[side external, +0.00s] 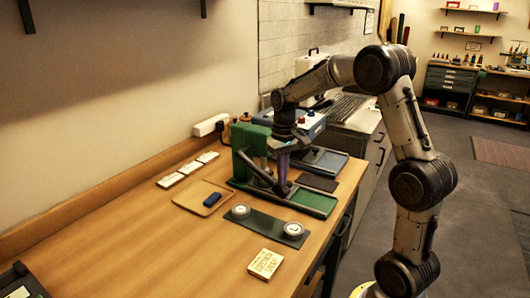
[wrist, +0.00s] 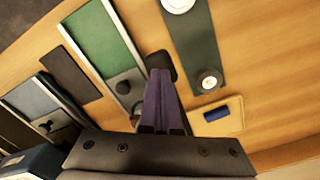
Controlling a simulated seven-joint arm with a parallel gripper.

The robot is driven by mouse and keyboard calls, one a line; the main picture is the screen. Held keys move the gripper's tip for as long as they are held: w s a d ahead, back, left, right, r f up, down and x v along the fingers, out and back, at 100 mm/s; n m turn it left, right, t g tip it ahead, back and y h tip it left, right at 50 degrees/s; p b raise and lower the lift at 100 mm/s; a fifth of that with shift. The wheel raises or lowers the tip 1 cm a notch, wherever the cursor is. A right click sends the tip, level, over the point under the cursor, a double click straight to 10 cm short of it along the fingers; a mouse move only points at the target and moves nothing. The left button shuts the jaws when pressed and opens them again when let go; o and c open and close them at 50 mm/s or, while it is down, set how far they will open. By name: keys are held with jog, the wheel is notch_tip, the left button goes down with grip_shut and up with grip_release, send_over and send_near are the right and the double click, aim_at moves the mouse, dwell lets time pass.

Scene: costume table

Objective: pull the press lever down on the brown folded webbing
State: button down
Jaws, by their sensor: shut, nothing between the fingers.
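The green press (side external: 248,150) stands on the table with its green bed (side external: 315,201) reaching toward the front right; the bed also shows in the wrist view (wrist: 98,38). My gripper (side external: 283,186) is shut and empty, its purple fingers pointing down close in front of the press. In the wrist view my fingertips (wrist: 159,74) are against or just above a black rounded pad (wrist: 161,62), which looks like the lever's end; contact cannot be told. In the side view a dark bar (side external: 258,172) slopes down toward the fingers. I cannot make out the brown folded webbing; the fingers may hide it.
A blue press (side external: 308,122) with its own tray stands behind. A dark mat (side external: 318,183) lies between the trays. A green strip (side external: 265,226) with two round pieces, a tan tray (side external: 187,203) with a blue item (side external: 212,199), and a lettered block (side external: 265,263) lie nearer.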

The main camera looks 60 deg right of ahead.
jog(key=shift+f, duration=0.1)
notch_tip(320, 180, up, 15)
dwell(1.5)
jog(key=s+a+r+n+t, duration=0.3)
jog(key=s+a+r, duration=0.1)
jog(key=s+a, duration=0.75)
jog(key=s+a+f+n+t, duration=0.2)
jog(key=s+a+f, duration=0.4)
jog(key=f, duration=0.5)
jog(key=shift+s+a+f+n+t, duration=0.15)
jog(key=shift+s+n+t, duration=0.25)
jog(key=shift+s, duration=0.45)
